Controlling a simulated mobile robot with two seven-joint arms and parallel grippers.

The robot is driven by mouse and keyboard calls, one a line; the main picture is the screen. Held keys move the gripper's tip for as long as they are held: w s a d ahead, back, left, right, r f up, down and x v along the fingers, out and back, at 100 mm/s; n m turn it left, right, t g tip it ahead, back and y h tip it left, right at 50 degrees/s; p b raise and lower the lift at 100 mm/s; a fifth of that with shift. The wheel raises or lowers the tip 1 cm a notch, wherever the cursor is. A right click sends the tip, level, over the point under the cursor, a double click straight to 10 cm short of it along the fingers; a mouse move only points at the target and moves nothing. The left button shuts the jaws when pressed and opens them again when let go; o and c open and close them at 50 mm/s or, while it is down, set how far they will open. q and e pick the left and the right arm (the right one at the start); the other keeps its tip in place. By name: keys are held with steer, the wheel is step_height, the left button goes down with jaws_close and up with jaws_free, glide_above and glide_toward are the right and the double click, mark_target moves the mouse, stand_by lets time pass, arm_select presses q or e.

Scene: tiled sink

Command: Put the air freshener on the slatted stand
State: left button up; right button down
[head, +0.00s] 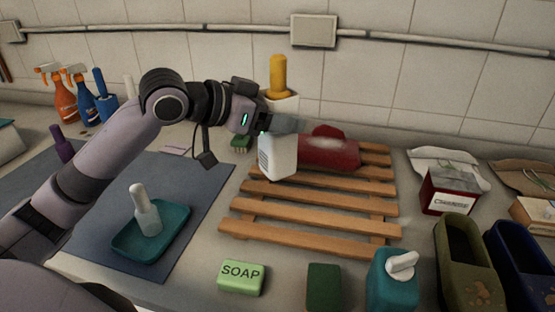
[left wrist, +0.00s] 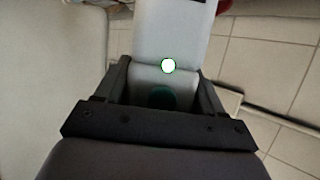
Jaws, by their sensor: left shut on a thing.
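The air freshener seems to be the white, rounded box with slots (head: 277,157) held by my left gripper (head: 282,124). In the left wrist view, its pale body (left wrist: 172,35) with a round green-ringed spot sits between the fingers of my left gripper (left wrist: 165,85), which are shut on it. In the head view it hangs below the fingers at the back left part of the wooden slatted stand (head: 305,216). I cannot tell whether its bottom touches the slats. My right gripper is not in view.
A red container (head: 330,154) lies on the back of the stand, right beside the air freshener. A yellow-capped bottle (head: 278,78) stands behind. The front slats are clear. Green soap (head: 241,277) and a teal dispenser (head: 392,280) stand in front; a teal tray (head: 125,243) is left.

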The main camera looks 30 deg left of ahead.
mark_target(263, 156)
arm_select(q)
step_height(263, 156, down, 8)
steer(key=shift+f+b, duration=0.25)
steer(key=shift+b, duration=0.1)
steer(key=shift+f, duration=0.2)
steer(key=o, duration=1.7)
steer(key=shift+r, duration=0.1)
steer(key=shift+s+a, duration=0.1)
steer(key=b+v, duration=0.1)
steer(key=v, duration=0.5)
steer(key=shift+s+a, duration=0.2)
steer(key=shift+s, duration=0.05)
steer(key=shift+b+v, duration=0.9)
steer(key=shift+v, duration=1.65)
steer(key=shift+r, duration=0.1)
